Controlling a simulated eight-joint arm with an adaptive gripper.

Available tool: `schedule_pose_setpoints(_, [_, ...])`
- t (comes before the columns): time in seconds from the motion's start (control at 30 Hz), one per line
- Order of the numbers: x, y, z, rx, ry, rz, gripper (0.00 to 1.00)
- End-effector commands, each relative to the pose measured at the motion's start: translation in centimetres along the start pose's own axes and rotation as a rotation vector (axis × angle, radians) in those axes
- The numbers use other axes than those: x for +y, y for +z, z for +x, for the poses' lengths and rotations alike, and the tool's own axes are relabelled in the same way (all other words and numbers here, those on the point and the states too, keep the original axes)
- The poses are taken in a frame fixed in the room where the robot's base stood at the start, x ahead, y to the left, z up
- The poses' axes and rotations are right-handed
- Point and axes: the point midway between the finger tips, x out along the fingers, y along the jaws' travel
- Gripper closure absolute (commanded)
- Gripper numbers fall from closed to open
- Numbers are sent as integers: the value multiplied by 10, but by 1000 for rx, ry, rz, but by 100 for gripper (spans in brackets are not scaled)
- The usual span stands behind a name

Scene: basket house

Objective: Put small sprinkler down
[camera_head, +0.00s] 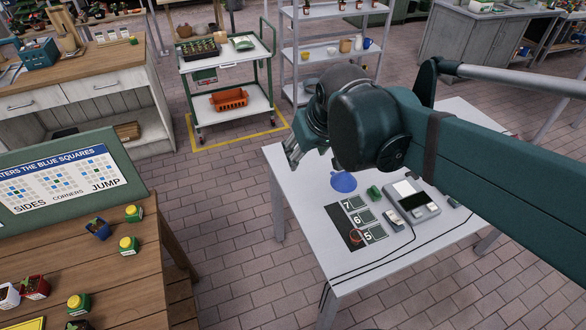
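My gripper (293,153) hangs at the left edge of the white table (290,190), above its surface, with its fingers pointing down and left. I see no object clearly between the fingers, and their gap is too small to judge. I cannot make out a small sprinkler for certain. A blue flat round piece (343,182) lies on the white table, partly hidden behind my arm. A small green object (374,192) sits just right of it.
A grey device (418,204) and number cards (358,222) lie on the white table, with cables at its front. A cart (228,62) stands behind.

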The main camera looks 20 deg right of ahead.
Motion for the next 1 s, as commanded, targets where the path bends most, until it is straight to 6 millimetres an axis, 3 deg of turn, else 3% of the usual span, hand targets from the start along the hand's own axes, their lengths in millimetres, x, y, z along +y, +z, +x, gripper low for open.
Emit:
schedule_pose_setpoints(0.3, [-28, 50, -12, 65, -24, 5, 54])
schedule_pose_setpoints(0.5, [-40, 72, -14, 96, -37, 9, 54])
schedule_pose_setpoints(1.0, [-44, 82, -15, 110, -43, 13, 55])
